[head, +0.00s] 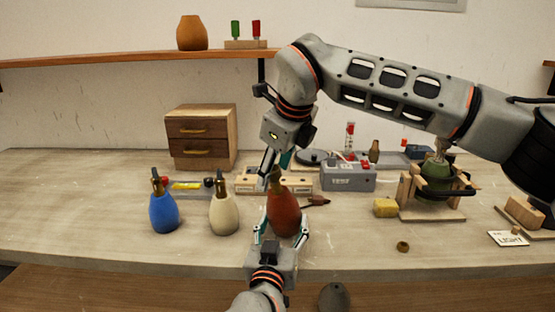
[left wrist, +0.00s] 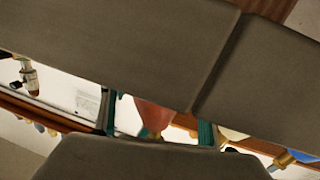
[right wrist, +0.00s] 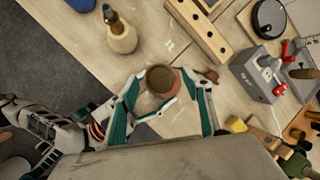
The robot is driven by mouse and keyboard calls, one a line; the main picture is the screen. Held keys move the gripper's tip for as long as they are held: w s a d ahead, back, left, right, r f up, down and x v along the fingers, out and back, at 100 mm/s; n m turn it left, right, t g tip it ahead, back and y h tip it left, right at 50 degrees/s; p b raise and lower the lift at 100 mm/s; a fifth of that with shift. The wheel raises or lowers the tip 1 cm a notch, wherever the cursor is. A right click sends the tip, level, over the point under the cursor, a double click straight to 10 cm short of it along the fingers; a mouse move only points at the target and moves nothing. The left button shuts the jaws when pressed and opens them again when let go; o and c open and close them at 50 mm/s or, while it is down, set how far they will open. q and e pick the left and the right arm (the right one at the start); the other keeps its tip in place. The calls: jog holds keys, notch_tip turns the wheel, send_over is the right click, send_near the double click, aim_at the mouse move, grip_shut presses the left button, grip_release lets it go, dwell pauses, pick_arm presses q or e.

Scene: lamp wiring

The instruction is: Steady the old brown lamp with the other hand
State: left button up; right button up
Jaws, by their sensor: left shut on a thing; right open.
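The reddish-brown lamp (head: 284,212) stands upright near the front of the table. It also shows in the left wrist view (left wrist: 154,114). My left gripper (head: 281,232) is shut on its body from the front. My right gripper (head: 268,168) comes down from above and is open at the lamp's top. In the right wrist view its teal fingers stand on both sides of the lamp's brown top (right wrist: 160,78). I cannot tell whether they touch it. The lamp's lower part is partly hidden by my left gripper.
A cream lamp (head: 224,215) and a blue lamp (head: 163,212) stand to the left. A grey test box (head: 348,177) is behind, right. A yellow block (head: 385,208) and a green lamp in a wooden stand (head: 434,215) are right.

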jog(key=shift+w+f, duration=0.1)
jog(key=shift+f, duration=0.1)
jog(key=c, duration=1.2)
jog(key=o, duration=0.4)
jog(key=n+g, duration=0.1)
jog(key=n, duration=0.1)
jog(key=n+g+y, duration=0.1)
jog(key=shift+w+n, duration=0.2)
jog(key=shift+n, duration=0.2)
jog(key=n+g, duration=0.1)
jog(key=n, duration=0.1)
jog(key=n+g, duration=0.1)
jog(key=n, duration=0.1)
jog(key=shift+w+n+g, duration=0.1)
jog(key=shift+n+g, duration=0.2)
jog(key=shift+n, duration=0.1)
jog(key=o, duration=0.5)
